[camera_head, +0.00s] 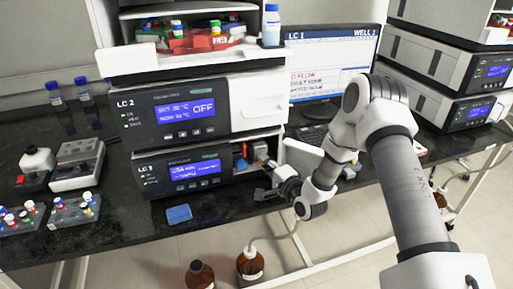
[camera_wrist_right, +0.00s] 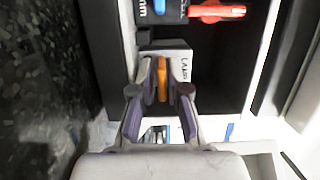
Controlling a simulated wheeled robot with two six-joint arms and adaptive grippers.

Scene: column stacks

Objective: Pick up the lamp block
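The lamp block (camera_wrist_right: 180,63) is a pale grey block with dark lettering and an orange tab (camera_wrist_right: 162,80). It sits in the open bay of the lower instrument. My left gripper is not in view.
The instrument labelled LC 2 (camera_head: 240,108) stands on the lower instrument (camera_head: 155,182). A red-handled part (camera_wrist_right: 215,12) is deeper in the bay. An open white door (camera_head: 302,158) is right of the bay. A blue pad (camera_head: 179,214) and vial racks (camera_head: 75,211) lie left on the black bench.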

